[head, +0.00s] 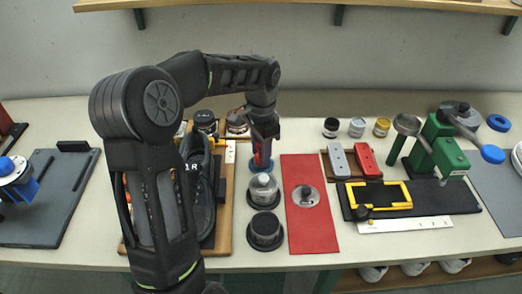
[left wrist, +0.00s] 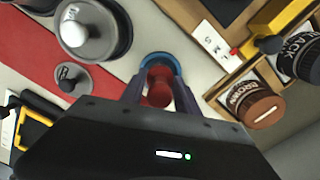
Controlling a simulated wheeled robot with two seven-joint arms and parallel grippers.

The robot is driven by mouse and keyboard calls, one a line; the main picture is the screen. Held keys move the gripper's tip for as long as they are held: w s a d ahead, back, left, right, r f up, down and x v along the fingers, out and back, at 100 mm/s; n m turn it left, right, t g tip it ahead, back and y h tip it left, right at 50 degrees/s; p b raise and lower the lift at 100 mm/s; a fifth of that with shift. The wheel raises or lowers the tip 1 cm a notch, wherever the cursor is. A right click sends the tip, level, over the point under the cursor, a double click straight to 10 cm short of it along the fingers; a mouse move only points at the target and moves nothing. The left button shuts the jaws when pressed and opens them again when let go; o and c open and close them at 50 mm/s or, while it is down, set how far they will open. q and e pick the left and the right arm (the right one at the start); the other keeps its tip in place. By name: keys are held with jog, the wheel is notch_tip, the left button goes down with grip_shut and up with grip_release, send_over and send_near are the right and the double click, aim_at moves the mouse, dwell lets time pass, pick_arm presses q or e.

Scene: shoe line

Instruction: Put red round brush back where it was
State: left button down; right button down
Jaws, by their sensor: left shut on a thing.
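The red round brush (head: 260,158) is held upright between the fingers of my left gripper (head: 262,142), which is shut on it. In the left wrist view the red brush (left wrist: 158,90) shows between the fingertips of the left gripper (left wrist: 159,82). A blue round holder (head: 254,171) is directly below the brush; its blue rim (left wrist: 160,58) rings the brush end in the wrist view. I cannot tell whether the brush touches its bottom. My right gripper is not in view.
A grey round piece (head: 264,188) and a black one (head: 265,230) stand in a row in front. A red mat (head: 318,238) lies to the right. A shoe (head: 199,205) is to the left, partly behind my arm. Polish jars (head: 236,122) stand behind.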

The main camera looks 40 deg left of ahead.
pick_arm(q)
jog(key=shift+f, duration=0.2)
jog(key=c, duration=0.9)
grip_release()
jog(key=shift+r, duration=0.1)
notch_tip(320, 180, up, 10)
jog(key=shift+w+f, duration=0.15)
jog(key=shift+f, duration=0.05)
jog(key=shift+r+p, duration=0.65)
jog(key=shift+r, duration=0.7)
